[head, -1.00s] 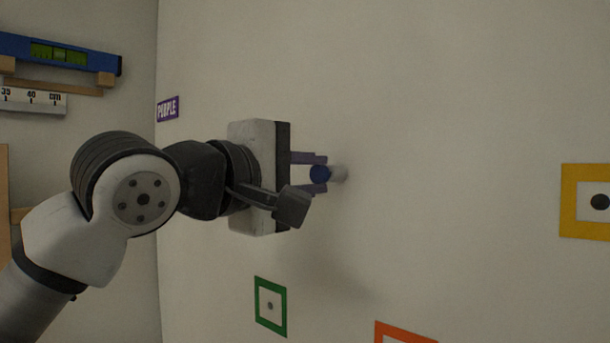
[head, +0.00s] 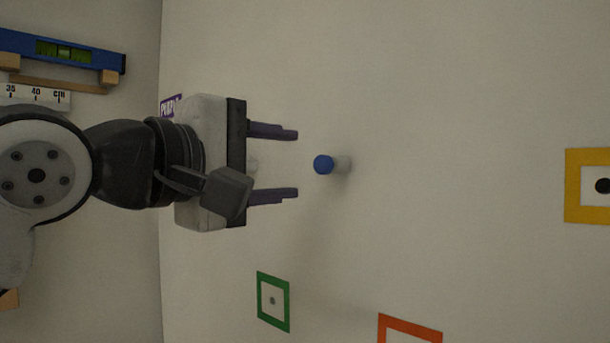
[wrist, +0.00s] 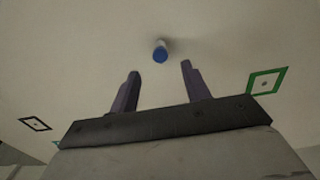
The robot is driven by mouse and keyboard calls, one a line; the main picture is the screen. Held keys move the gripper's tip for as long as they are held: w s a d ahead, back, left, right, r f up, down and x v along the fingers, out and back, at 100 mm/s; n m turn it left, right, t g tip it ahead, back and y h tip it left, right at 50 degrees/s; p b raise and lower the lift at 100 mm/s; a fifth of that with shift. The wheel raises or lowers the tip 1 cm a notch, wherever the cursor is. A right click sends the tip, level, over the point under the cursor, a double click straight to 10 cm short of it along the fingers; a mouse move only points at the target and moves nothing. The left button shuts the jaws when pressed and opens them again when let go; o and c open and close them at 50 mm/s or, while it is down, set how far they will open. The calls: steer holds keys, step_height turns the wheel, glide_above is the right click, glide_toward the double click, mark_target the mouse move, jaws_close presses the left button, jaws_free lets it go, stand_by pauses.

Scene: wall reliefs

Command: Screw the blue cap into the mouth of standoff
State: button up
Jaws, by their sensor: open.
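The blue cap (head: 323,165) sits on the outer end of the pale standoff (head: 343,164), which sticks out from the wall. I cannot tell how deep the cap is seated. My gripper (head: 297,164) is open and empty, with its two purple fingers apart and pointing at the wall. The fingertips stop short of the cap, with a gap between them. In the wrist view the cap (wrist: 160,54) lies beyond the fingertips of my gripper (wrist: 160,69), roughly midway between them, with the standoff (wrist: 161,43) behind it.
Green (head: 273,301), orange (head: 410,329) and yellow (head: 600,186) square frames mark the wall. A purple label (head: 170,103) is partly behind my gripper. A blue level (head: 62,50) and a ruler (head: 38,96) are on the left wall. The wall around the standoff is clear.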

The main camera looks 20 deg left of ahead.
steer(key=b+v, duration=0.1)
steer(key=v, duration=0.6)
steer(key=shift+s, duration=0.25)
